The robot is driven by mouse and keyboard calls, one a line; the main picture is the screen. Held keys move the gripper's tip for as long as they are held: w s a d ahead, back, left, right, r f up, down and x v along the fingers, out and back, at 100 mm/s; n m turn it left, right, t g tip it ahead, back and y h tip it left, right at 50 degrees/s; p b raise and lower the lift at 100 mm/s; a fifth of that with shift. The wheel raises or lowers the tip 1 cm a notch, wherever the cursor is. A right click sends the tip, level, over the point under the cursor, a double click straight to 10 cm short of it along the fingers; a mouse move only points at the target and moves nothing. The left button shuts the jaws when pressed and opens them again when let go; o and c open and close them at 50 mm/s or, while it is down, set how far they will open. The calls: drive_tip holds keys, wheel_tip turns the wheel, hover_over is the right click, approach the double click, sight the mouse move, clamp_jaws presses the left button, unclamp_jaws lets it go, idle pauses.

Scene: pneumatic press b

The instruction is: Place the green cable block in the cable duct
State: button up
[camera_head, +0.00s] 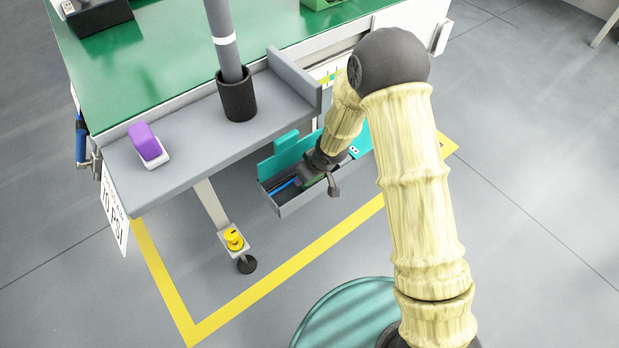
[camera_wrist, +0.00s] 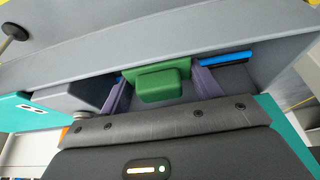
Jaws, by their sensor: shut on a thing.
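The green cable block (camera_wrist: 163,82) is between the two purple fingers of my gripper (camera_wrist: 160,90), which is shut on it. Blue cable (camera_wrist: 225,58) shows on both sides of the block in the wrist view. The block is at the grey cable duct (camera_wrist: 130,42), close to its long wall; I cannot tell whether it touches the duct floor. In the head view the duct (camera_head: 320,196) is an open grey channel with teal parts under the bench, and my gripper (camera_head: 316,181) reaches down into it. The arm hides part of the duct, and the block is mostly hidden there.
A grey shelf (camera_head: 195,138) with a purple and white item (camera_head: 147,145) and a black cup (camera_head: 238,98) around a grey pole juts out above and left of the duct. A yellow knob (camera_head: 233,239) sits low on a bench leg. The floor in front is clear.

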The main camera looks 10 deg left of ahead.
drive_tip(key=shift+b+x, duration=0.5)
drive_tip(key=shift+x, duration=0.4)
drive_tip(key=shift+f, duration=0.1)
drive_tip(key=o, duration=1.1)
drive_tip(key=shift+s, duration=0.1)
drive_tip(key=p+v, duration=0.6)
drive_tip(key=v, duration=0.6)
drive_tip(key=shift+p, duration=0.3)
drive_tip(key=shift+d, duration=0.1)
